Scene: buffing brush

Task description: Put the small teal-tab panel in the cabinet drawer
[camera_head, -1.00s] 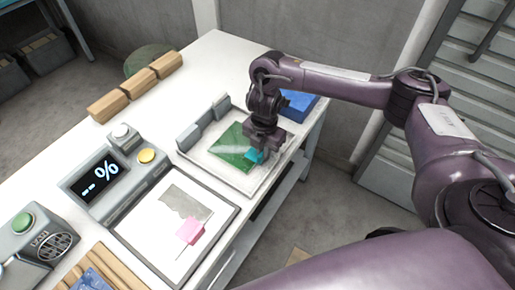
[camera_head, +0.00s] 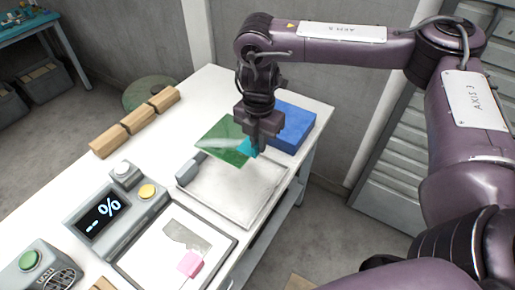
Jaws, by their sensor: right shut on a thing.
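The small green panel with a teal tab (camera_head: 224,141) is held above the white tray. My right gripper (camera_head: 256,142) is shut on its teal tab, and the panel sticks out to the left of the fingers. The tray (camera_head: 238,190) below is bare where it shows. The grey slatted cabinet (camera_head: 385,185) stands at the right, partly hidden by my right arm. I cannot make out an open drawer there. My left gripper is not in view.
A blue box (camera_head: 298,125) sits at the table's far right corner. A grey panel with a pink tab (camera_head: 190,262) lies on the near tray. A display unit (camera_head: 98,212) and several wooden blocks (camera_head: 137,123) line the left side. Floor lies between table and cabinet.

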